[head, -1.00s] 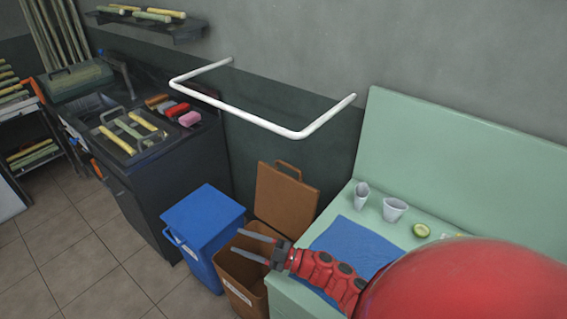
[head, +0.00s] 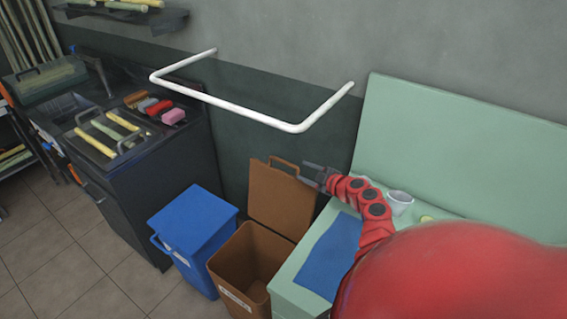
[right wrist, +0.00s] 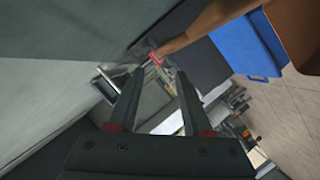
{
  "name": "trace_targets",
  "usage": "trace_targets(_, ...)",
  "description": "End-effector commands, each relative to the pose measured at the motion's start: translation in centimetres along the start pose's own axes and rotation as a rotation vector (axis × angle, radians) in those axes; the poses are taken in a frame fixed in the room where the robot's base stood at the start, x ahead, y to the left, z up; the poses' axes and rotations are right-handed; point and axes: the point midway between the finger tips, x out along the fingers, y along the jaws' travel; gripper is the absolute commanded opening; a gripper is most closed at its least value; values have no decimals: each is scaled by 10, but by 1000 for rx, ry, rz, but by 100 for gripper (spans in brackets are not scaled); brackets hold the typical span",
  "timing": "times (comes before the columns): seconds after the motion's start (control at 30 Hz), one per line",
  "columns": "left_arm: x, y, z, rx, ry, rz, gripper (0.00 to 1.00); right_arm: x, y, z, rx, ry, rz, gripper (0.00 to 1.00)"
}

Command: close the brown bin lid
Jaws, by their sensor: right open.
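The brown bin (head: 252,262) stands open on the floor, between the blue bin and the green counter. Its brown lid (head: 281,200) stands upright at the back, against the wall side, with a handle (head: 285,163) on its top edge. My right gripper (head: 307,174) is open and empty beside the lid's upper right corner; I cannot tell whether it touches. In the right wrist view the open fingers (right wrist: 156,85) point past a brown strip (right wrist: 195,30), which looks like the lid's edge. My left gripper is not in view.
The closed blue bin (head: 193,225) is just left of the brown one. The green counter (head: 300,298) with a blue cloth (head: 331,255) and a cup (head: 399,202) is on the right. A white rail (head: 240,108) juts from the wall above the lid.

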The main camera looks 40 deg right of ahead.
Motion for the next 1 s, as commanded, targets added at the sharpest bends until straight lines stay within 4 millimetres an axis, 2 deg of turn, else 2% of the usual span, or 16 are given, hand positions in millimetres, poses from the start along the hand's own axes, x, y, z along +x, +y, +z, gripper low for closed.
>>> trace_targets(0.43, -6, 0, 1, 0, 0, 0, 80, 64, 0, -2, 2, 5, 2, 50)
trace_targets(0.7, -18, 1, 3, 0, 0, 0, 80, 98, -2, 2, 7, 3, 4, 50)
trace_targets(1.0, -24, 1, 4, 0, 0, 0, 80, 117, -1, 0, 1, 1, 1, 50)
